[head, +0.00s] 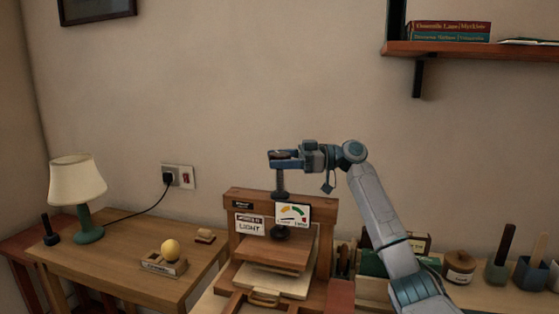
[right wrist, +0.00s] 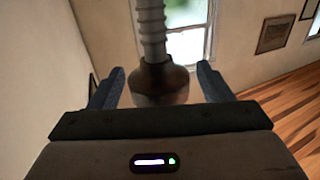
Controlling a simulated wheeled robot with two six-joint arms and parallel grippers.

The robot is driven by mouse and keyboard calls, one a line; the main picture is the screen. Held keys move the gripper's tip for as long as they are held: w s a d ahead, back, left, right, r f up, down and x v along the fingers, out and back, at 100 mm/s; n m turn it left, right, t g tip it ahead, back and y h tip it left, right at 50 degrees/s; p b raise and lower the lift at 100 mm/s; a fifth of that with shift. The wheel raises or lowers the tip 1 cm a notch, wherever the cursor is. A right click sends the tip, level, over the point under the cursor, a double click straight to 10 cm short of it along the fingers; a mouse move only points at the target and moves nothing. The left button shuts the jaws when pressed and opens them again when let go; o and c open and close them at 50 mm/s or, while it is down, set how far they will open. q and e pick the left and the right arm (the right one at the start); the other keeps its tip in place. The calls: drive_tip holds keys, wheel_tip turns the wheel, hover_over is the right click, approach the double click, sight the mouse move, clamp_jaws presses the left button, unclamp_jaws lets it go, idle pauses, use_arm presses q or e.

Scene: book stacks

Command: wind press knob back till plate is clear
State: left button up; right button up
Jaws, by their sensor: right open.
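The wooden press (head: 322,243) stands in the lower middle of the head view. Its threaded screw (head: 280,183) rises above the crossbeam, and its wooden plate (head: 277,254) hangs over a pale layer; I cannot tell whether they touch. My right gripper (head: 281,159) is at the screw's top and largely hides the knob there. In the right wrist view, the dark round knob (right wrist: 160,83) on the ridged screw lies between the two open fingers. A gap shows on each side. My left gripper is out of view.
Pots and a jar (head: 460,267) stand right, below a wall shelf (head: 470,49).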

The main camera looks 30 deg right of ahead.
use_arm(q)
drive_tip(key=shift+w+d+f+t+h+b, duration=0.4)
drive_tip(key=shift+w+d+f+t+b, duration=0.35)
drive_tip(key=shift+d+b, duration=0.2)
use_arm(e)
drive_tip(key=v, duration=1)
drive_tip(key=shift+s+d, duration=0.15)
drive_tip(key=shift+d, duration=0.25)
drive_tip(key=shift+o, duration=0.2)
drive_tip(key=shift+a, duration=0.1)
